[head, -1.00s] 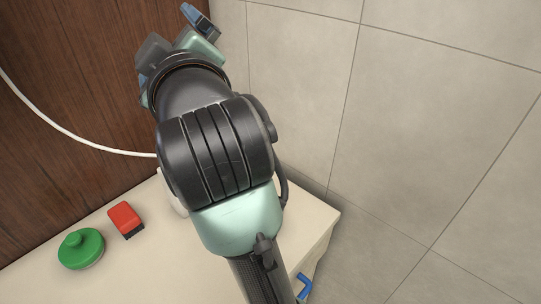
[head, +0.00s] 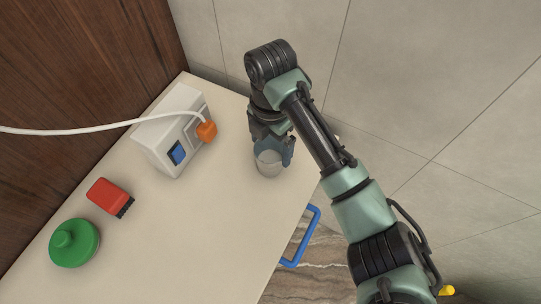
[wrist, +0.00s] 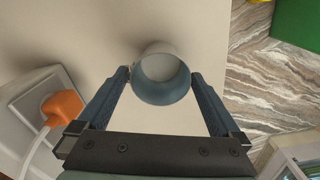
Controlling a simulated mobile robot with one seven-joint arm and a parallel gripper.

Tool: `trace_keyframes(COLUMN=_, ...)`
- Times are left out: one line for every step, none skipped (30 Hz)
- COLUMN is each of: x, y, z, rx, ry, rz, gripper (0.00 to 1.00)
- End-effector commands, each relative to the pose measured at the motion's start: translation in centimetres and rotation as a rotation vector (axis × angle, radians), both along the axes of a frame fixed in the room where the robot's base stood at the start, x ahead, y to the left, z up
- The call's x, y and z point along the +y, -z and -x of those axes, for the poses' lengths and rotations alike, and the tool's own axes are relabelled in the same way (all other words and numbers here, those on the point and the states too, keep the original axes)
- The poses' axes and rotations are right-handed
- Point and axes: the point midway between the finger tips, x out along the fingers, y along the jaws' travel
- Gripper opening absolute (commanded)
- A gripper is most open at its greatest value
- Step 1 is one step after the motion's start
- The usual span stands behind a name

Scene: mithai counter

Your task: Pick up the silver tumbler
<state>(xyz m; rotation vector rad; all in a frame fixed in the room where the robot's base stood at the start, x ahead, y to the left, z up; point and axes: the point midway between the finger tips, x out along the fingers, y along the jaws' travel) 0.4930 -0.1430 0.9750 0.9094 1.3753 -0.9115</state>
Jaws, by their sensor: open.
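The silver tumbler (head: 268,163) stands upright on the cream counter near its right side. In the wrist view the tumbler (wrist: 163,92) shows its round open mouth, a little beyond and between the fingertips. My gripper (head: 272,148) is right over it from behind. In the wrist view my gripper (wrist: 163,76) is open, with one blue finger on each side of the tumbler. The left fingertip looks very close to the tumbler's wall; I cannot tell whether it touches.
A white box with an orange plug (head: 206,131) and a white cable stands to the left. A red block (head: 108,196) and a green round lidded thing (head: 74,243) are farther left. A blue handle (head: 300,237) juts from the counter's front. The counter's middle is clear.

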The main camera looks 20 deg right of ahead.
Motion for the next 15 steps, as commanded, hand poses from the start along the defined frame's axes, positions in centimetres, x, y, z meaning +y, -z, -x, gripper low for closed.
trace_keyframes(x=0.0, y=0.4, z=0.0, rx=0.001, ry=0.001, rz=-0.001, gripper=1.00)
trace_keyframes(x=0.0, y=0.6, z=0.0, rx=0.000, ry=0.001, rz=0.000, gripper=1.00)
trace_keyframes(x=0.0, y=0.9, z=0.0, rx=-0.001, ry=0.000, rz=0.000, gripper=1.00)
trace_keyframes(x=0.0, y=1.0, z=0.0, rx=-0.001, ry=0.000, rz=0.000, gripper=1.00)
trace_keyframes(x=0.0, y=1.2, z=0.1, rx=0.000, ry=0.000, rz=0.000, gripper=1.00)
trace_keyframes(x=0.0, y=1.5, z=0.1, rx=0.001, ry=0.001, rz=0.000, gripper=1.00)
trace_keyframes(x=0.0, y=1.8, z=0.2, rx=0.000, ry=0.001, rz=-0.001, gripper=1.00)
trace_keyframes(x=0.0, y=2.2, z=0.2, rx=0.001, ry=0.002, rz=-0.001, gripper=1.00)
trace_keyframes(x=0.1, y=2.8, z=0.3, rx=0.001, ry=0.001, rz=-0.001, gripper=1.00)
trace_keyframes(x=0.1, y=3.3, z=0.4, rx=0.002, ry=0.002, rz=0.000, gripper=1.00)
trace_keyframes(x=0.1, y=3.7, z=0.4, rx=0.001, ry=0.002, rz=-0.001, gripper=1.00)
trace_keyframes(x=0.2, y=4.4, z=0.5, rx=0.001, ry=0.001, rz=-0.001, gripper=1.00)
trace_keyframes(x=0.2, y=4.9, z=0.4, rx=0.000, ry=0.002, rz=-0.001, gripper=1.00)
trace_keyframes(x=0.2, y=5.2, z=0.4, rx=0.000, ry=0.001, rz=-0.001, gripper=1.00)
trace_keyframes(x=0.2, y=5.6, z=0.4, rx=-0.001, ry=0.001, rz=0.000, gripper=1.00)
